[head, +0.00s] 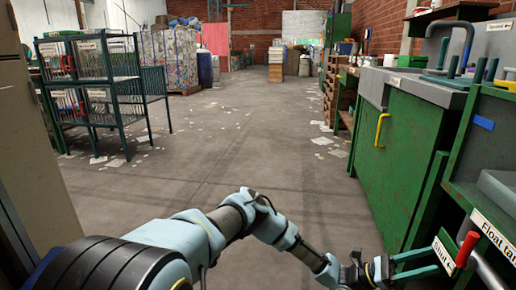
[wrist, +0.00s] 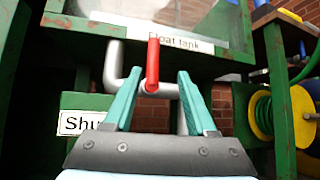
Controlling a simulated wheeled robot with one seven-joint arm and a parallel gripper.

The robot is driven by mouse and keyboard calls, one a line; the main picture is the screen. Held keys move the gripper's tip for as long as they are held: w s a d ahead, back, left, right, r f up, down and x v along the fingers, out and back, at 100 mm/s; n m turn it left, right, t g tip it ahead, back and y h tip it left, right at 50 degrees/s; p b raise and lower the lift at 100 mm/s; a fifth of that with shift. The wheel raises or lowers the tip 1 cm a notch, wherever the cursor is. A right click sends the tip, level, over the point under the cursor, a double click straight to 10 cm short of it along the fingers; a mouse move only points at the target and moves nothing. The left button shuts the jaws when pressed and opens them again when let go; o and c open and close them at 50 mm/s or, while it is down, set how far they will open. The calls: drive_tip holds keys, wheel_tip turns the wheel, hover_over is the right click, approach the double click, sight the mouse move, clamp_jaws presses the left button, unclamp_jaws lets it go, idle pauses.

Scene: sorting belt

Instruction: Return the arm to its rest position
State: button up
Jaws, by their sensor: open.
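My arm (head: 215,235) reaches from the lower left of the head view to the lower right, bent at the elbow. My gripper (head: 438,260) is at its end, its two teal fingers apart and empty, pointing at the green float tank stand. In the wrist view my gripper (wrist: 158,78) faces a red-handled lever (wrist: 153,66) on a grey pipe. The red handle appears between the fingertips there. In the head view the red handle (head: 467,249) lies just beyond the tips, with a small gap.
A green cabinet (head: 398,165) with a yellow handle stands along the right. A "Shut" label (wrist: 84,123) is left of the lever. A yellow hose reel (wrist: 285,117) is at the right in the wrist view. Wire cages (head: 95,85) stand at left. The middle floor (head: 230,140) is clear apart from paper scraps.

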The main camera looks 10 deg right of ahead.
drive_tip(key=w+a+m+t+y, duration=0.3)
drive_tip(key=a+m+y, duration=0.3)
drive_tip(key=a+y, duration=0.45)
drive_tip(key=w+a+m+t+y, duration=0.25)
drive_tip(key=a+m+y, duration=0.45)
drive_tip(key=a, duration=0.7)
drive_tip(key=w+a+r+t+y, duration=0.2)
drive_tip(key=a+r+t, duration=0.15)
drive_tip(key=a, duration=0.55)
drive_tip(key=w+a+r+t+y, duration=0.1)
drive_tip(key=w+a+r+t, duration=0.3)
drive_tip(key=a, duration=0.5)
drive_tip(key=w+a+r+t+y, duration=0.1)
drive_tip(key=a+r+t+y, duration=0.15)
drive_tip(key=a+r, duration=0.5)
wheel_tip(320, 180, up, 30)
drive_tip(key=a+h+p, duration=0.1)
drive_tip(key=a+p, duration=0.1)
drive_tip(key=p, duration=3)
drive_tip(key=shift+w+r+n, duration=0.15)
drive_tip(key=shift+w+n, duration=0.05)
drive_tip(key=shift+n, duration=0.2)
drive_tip(key=shift+t, duration=0.25)
